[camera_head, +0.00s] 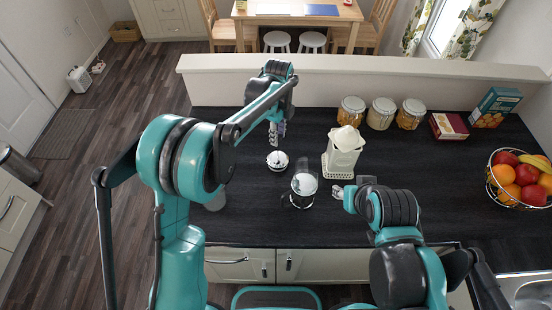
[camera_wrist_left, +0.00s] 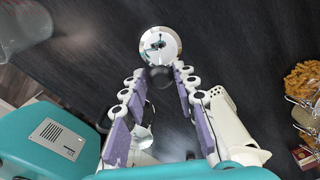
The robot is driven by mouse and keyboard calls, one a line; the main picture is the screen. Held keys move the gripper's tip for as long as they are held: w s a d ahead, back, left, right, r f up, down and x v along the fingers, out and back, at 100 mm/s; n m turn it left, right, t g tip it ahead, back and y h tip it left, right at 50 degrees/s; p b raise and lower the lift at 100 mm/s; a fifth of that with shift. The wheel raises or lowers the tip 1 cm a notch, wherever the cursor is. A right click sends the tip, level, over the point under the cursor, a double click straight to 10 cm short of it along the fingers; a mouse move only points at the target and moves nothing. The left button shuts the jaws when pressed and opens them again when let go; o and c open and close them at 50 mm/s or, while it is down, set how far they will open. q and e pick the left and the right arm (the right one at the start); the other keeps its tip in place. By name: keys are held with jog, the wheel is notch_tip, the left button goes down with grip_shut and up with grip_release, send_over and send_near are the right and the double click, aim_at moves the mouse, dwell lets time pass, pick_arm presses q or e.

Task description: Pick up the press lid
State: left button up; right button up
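The press lid (camera_head: 277,160) is a round, shiny lid lying on the dark worktop, left of the glass press jug (camera_head: 303,188). In the left wrist view the lid (camera_wrist_left: 160,45) lies beyond my fingertips, and a dark ball, seemingly its knob (camera_wrist_left: 160,78), shows between them. My left gripper (camera_head: 278,143) points down just above the lid. Its purple-padded fingers (camera_wrist_left: 158,74) are spread apart, with nothing gripped. My right gripper (camera_head: 339,192) is low over the worktop, right of the jug; its finger opening is too small to judge.
A white container (camera_head: 343,152) stands behind the jug. Several jars (camera_head: 382,112) and boxes (camera_head: 448,126) line the back wall. A wire fruit bowl (camera_head: 520,180) is at the right. A grey glass (camera_head: 215,200) stands near the front left. The worktop's back left is clear.

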aim_at(278, 157)
pick_arm(q)
notch_tip(278, 157, down, 9)
jog(key=shift+f+b, duration=0.1)
jog(key=shift+b, duration=0.4)
grip_shut()
